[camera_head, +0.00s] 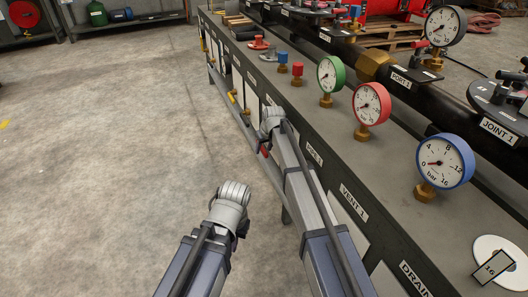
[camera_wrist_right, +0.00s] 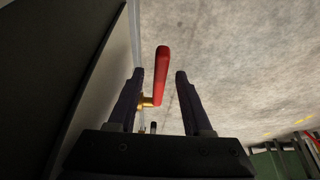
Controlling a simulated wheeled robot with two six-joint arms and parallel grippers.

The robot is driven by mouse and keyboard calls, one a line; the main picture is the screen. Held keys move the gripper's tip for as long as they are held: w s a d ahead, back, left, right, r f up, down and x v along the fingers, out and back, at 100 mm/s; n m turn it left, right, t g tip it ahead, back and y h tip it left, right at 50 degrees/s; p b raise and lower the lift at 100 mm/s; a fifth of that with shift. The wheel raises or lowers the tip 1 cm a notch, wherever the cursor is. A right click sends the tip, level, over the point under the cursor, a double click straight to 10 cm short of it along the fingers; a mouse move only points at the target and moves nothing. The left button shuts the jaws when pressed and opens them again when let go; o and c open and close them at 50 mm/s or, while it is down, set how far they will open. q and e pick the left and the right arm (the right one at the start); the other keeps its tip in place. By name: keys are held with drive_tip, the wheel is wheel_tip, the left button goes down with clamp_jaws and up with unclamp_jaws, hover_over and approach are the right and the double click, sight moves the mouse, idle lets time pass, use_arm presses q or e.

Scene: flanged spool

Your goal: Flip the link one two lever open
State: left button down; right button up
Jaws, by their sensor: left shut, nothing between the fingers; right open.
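A red lever (camera_wrist_right: 162,72) on a brass stem (camera_wrist_right: 148,101) shows in the right wrist view, between the two fingers of my right gripper (camera_wrist_right: 160,88). The gripper is open, with a finger on each side of the lever; I cannot tell whether either touches it. In the head view my right gripper (camera_head: 270,120) is at the bench's side face, and part of a red lever (camera_head: 264,150) shows below it. No label naming link one two is readable. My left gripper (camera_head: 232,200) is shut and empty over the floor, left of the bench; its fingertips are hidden.
The bench (camera_head: 310,115) carries a green gauge (camera_head: 330,73), a red gauge (camera_head: 371,103) and a blue gauge (camera_head: 445,161). Other levers, including a yellow one (camera_head: 233,97), stick out along its side. The floor (camera_head: 110,150) to the left is clear.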

drive_tip(key=shift+c, duration=0.2)
clamp_jaws()
idle(1.1)
